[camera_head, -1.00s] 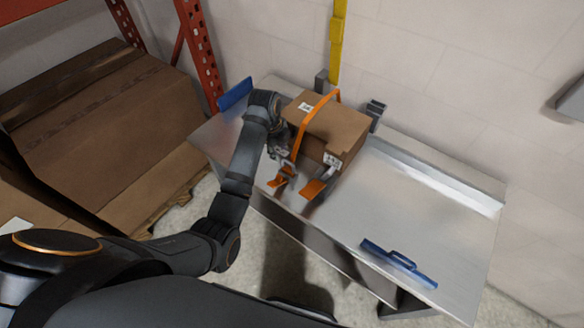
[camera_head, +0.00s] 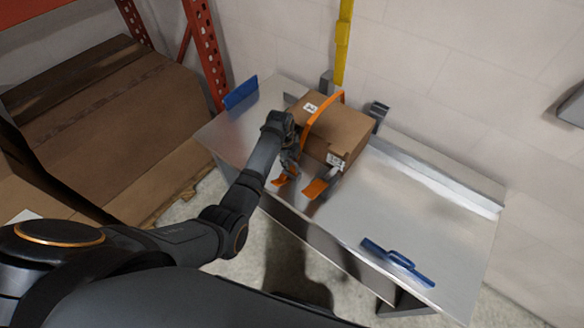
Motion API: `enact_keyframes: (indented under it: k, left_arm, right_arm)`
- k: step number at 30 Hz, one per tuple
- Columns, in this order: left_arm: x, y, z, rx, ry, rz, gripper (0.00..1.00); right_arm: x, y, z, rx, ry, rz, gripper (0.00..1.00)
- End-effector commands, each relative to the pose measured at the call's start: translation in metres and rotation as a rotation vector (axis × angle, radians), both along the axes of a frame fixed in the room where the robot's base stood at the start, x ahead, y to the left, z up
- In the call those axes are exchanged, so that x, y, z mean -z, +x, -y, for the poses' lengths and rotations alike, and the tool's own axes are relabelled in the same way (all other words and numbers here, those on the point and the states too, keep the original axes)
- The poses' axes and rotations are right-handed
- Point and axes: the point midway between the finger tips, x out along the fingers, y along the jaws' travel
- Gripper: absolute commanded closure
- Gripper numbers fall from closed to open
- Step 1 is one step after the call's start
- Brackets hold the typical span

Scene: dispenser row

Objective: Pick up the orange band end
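A brown cardboard box (camera_head: 345,128) with white labels sits on the metal table. An orange band (camera_head: 318,113) runs over the top of the box. One orange band end (camera_head: 314,189) lies on the table at the box's front side, and another orange piece (camera_head: 284,180) lies just left of it. My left gripper (camera_head: 291,170) points down at the front left of the box, right above the left orange piece. Its fingers are small and dark, so I cannot tell whether they are open or touch the band. My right gripper is out of view.
The metal table (camera_head: 425,220) is clear to the right of the box, apart from a blue handled tool (camera_head: 397,262) near its front edge. A blue plate (camera_head: 241,92) stands at the left edge. A yellow strap (camera_head: 342,45) hangs behind the box. Large cartons (camera_head: 110,130) fill the rack at left.

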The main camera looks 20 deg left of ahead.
Motion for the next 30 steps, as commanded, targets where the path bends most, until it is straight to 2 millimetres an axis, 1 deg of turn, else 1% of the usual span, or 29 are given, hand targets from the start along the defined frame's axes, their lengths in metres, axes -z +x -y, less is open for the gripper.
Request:
enact_keyframes:
  k: [3, 9, 11, 17, 18, 30]
  left_arm:
    - [0.0100, 0.0019, 0.0004, 0.000, 0.000, 0.000, 0.65]
    - [0.0116, 0.0020, 0.0004, 0.000, 0.001, 0.001, 0.65]
    - [0.0116, 0.0019, 0.0004, 0.000, 0.001, 0.001, 0.71]
    - [0.0115, 0.0019, 0.0004, 0.000, 0.001, 0.001, 0.98]
    - [0.0115, 0.0019, 0.0004, 0.000, 0.001, 0.001, 1.00]
    - [0.0111, 0.0019, 0.0004, 0.000, 0.001, 0.001, 1.00]
  right_arm:
    - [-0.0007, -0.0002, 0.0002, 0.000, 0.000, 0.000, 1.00]
    - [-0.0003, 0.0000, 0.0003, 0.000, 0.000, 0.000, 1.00]
    - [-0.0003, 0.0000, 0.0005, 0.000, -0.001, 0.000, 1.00]
    - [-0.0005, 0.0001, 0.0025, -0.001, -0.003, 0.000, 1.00]
    - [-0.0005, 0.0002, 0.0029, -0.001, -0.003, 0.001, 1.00]
    - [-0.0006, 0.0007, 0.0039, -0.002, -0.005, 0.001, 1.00]
